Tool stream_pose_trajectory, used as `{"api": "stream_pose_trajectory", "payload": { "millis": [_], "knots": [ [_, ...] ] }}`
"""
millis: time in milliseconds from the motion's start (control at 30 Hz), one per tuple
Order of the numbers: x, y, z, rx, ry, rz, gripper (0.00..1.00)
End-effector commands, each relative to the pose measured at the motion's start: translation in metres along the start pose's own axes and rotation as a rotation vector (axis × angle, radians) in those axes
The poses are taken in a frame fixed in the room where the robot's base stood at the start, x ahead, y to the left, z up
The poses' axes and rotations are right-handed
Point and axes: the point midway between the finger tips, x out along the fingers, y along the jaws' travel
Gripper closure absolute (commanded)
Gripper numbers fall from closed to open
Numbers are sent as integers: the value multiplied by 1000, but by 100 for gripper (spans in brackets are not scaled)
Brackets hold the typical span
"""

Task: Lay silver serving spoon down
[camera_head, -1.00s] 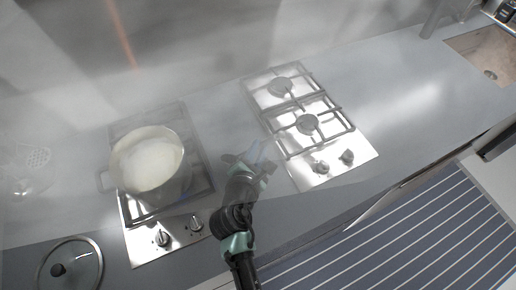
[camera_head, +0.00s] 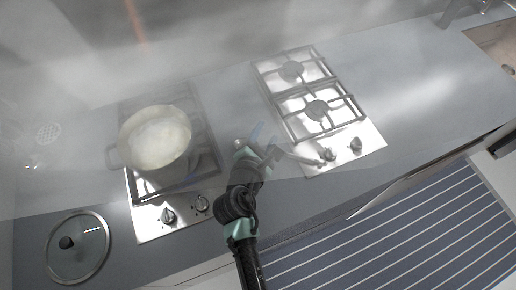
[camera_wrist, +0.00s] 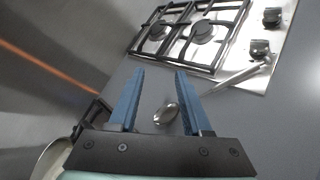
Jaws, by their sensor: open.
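The silver serving spoon shows in the wrist view, with its bowl (camera_wrist: 166,114) seen between my two blue fingers and its handle (camera_wrist: 235,77) running up right behind the right finger. My gripper (camera_wrist: 160,72) is open, with a wide gap and neither finger closed on the spoon. In the head view my gripper (camera_head: 263,139) is over the counter between the two hobs, and the spoon's handle (camera_head: 298,156) sticks out to its right, its end over the right hob's corner. The gripper hides the spoon's middle. The spoon appears to lie on the counter.
A pot (camera_head: 155,138) with pale contents stands on the left hob (camera_head: 150,222). A glass lid (camera_head: 90,262) lies on the counter at front left.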

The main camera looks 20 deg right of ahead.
Motion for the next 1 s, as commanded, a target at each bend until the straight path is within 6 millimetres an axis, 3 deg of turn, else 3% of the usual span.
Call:
{"api": "stream_pose_trajectory", "payload": {
  "millis": [533,700,1000],
  "knots": [
    [-95,-1,-1,-2,1,1,51],
    [-107,-1,-1,-1,1,0,51],
    [-109,0,0,0,0,-1,51]
  ]
}}
